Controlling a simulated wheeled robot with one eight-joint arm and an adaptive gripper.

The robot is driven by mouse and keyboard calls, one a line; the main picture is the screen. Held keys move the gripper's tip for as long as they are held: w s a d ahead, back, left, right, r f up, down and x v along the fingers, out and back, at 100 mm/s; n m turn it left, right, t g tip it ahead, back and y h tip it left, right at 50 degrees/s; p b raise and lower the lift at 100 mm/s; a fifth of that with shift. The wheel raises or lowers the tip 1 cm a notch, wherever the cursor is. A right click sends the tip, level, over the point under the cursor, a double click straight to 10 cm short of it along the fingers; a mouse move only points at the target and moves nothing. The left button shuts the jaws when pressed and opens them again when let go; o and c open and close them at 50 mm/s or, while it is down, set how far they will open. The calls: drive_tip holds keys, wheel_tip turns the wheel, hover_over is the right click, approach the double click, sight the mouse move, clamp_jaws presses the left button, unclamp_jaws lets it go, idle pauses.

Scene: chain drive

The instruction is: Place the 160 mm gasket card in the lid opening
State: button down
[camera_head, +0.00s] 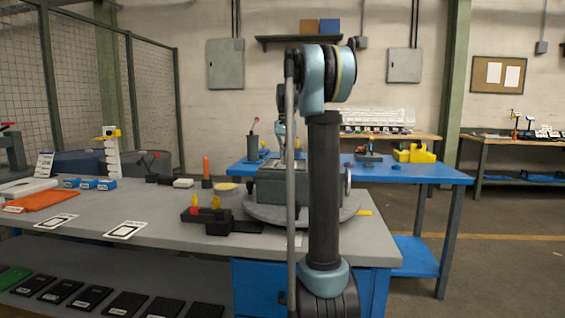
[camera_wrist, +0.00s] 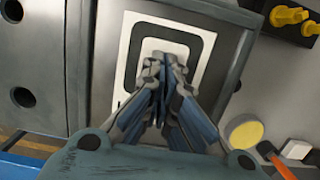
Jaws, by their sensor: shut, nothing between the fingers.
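A white card with a thick black rounded-rectangle outline (camera_wrist: 136,37) lies flat on the grey top of the housing (camera_wrist: 233,50) in the wrist view. I cannot tell whether it sits down in the lid opening or on top, and its near part is hidden by my fingers. My gripper (camera_wrist: 164,62) is shut and empty, with its tips over the card's middle; contact cannot be told. In the head view the housing (camera_head: 270,190) stands on a round turntable (camera_head: 255,212), partly behind my arm. Two similar outlined cards, left (camera_head: 57,221) and right (camera_head: 126,231), lie on the grey bench.
A black fixture with red and yellow pegs (camera_head: 208,216) stands left of the turntable. An orange mat (camera_head: 45,200) and blue boxes (camera_head: 97,184) lie farther left. Several dark plates (camera_head: 88,298) are on the lower shelf. The bench's front middle is clear.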

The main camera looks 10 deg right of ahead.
drive_tip(key=shift+w+d, duration=0.1)
drive_tip(key=shift+w, duration=0.2)
drive_tip(key=shift+r, duration=0.1)
drive_tip(key=shift+r, duration=0.75)
drive_tip(key=shift+w, duration=0.15)
drive_tip(key=w+d, duration=0.1)
drive_tip(key=w, duration=0.2)
drive_tip(key=w+d, duration=0.1)
drive_tip(key=w, duration=0.3)
drive_tip(key=w+d, duration=0.1)
drive_tip(key=w, duration=0.3)
drive_tip(key=shift+w+d, duration=0.1)
drive_tip(key=shift+d, duration=0.25)
